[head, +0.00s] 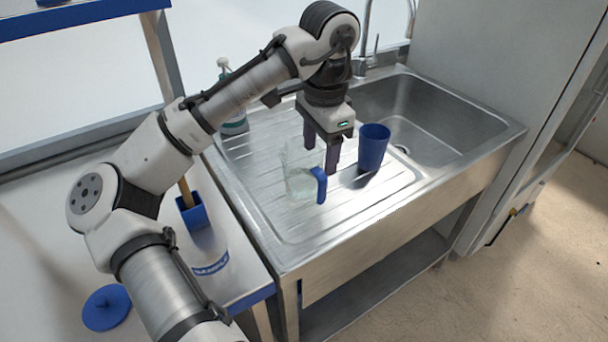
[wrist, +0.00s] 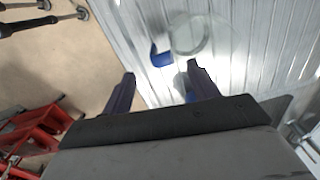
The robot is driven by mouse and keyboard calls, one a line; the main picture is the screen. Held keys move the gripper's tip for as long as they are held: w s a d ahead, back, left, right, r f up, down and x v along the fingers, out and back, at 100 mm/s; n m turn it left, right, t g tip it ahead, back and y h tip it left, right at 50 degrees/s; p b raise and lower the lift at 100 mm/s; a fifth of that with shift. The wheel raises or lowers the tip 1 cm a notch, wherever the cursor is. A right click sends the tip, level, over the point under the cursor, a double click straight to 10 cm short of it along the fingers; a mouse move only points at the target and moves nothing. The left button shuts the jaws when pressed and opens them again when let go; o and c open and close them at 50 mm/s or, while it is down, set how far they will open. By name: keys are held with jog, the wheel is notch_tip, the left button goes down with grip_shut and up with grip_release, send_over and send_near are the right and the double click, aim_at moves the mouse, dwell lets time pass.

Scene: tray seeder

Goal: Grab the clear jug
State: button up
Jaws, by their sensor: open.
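The clear jug (head: 298,183) stands on the ribbed drainboard of the sink, with its blue handle facing right and toward the front. In the wrist view the jug (wrist: 203,37) shows from above as a faint clear round shape, with the blue handle at its left. My gripper (head: 321,152) is open and points down over the drainboard, just behind and right of the jug. In the wrist view my gripper (wrist: 161,72) has its two fingers apart with nothing held, and the jug lies beyond the fingertips.
A blue cup (head: 373,148) stands close to the right of my gripper. The sink basin (head: 430,115) is behind it. A spray bottle (head: 233,122) stands at the back left. A blue holder (head: 193,212) and a blue lid (head: 107,307) are on the left counter.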

aim_at(320, 172)
jog(key=f, duration=0.5)
jog(key=f+p, duration=0.1)
jog(key=f, duration=0.1)
jog(key=shift+w+f, duration=0.15)
jog(key=shift+w, duration=0.15)
jog(key=shift+c, duration=0.3)
grip_shut()
